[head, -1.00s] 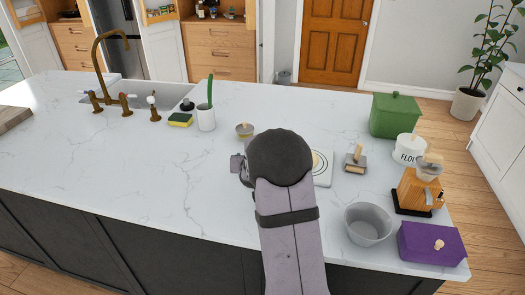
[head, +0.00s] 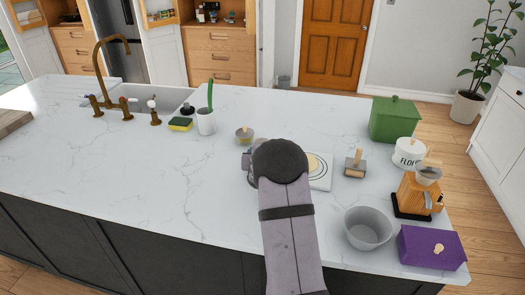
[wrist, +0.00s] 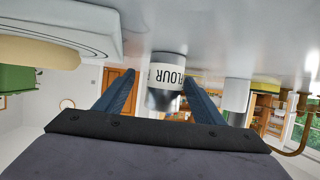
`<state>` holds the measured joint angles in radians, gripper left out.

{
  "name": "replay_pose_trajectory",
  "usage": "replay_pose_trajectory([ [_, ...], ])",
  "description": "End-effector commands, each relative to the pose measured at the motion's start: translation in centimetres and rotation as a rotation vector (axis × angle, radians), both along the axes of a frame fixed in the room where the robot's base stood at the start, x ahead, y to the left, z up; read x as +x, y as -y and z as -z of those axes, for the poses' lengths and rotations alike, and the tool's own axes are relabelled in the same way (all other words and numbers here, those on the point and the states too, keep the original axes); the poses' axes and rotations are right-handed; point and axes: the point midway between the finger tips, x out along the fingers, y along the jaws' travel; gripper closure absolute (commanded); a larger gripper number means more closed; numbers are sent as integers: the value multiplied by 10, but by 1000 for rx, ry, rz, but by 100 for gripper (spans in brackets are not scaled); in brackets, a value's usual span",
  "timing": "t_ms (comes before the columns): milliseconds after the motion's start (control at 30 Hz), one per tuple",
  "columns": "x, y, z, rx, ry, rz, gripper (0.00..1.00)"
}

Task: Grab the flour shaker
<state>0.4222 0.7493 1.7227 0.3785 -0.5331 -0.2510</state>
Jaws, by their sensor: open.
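The flour shaker (wrist: 166,76) is in the wrist view, which is upside down. It has a white band lettered FLOUR and metallic ends, and stands on the counter. My gripper (wrist: 152,82) is open, its two dark blue fingers either side of the shaker in the picture. The shaker appears ahead of the fingertips, and I see no contact. In the head view a small grey and tan item (head: 244,134), seemingly the shaker, stands just beyond my gripper (head: 248,162). My own wrist hides most of the gripper there.
A white board (head: 320,178) and a wooden-handled tool (head: 356,165) are right of my wrist. A white cup (head: 206,122) and a sponge (head: 180,124) stand back left. A FLOUR canister (head: 408,150), green box (head: 394,120), grey bowl (head: 367,228) and purple box (head: 432,247) are right.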

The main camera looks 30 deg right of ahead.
Motion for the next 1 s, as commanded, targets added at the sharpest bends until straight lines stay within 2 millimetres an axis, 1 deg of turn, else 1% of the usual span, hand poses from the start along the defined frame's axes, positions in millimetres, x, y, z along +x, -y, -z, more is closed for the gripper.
replay_pose_trajectory([
  [267, 21, 8, 4, 1, -2, 0, 37],
  [500, 38, 19, 13, 1, -2, 0, 37],
  [667, 43, 22, 15, 0, 0, 0, 37],
  [900, 43, 22, 16, 0, 0, 0, 37],
  [933, 43, 22, 16, 0, 0, 0, 42],
  [967, 43, 22, 16, 0, 0, 0, 49],
  [1000, 43, 22, 16, 0, 0, 0, 59],
])
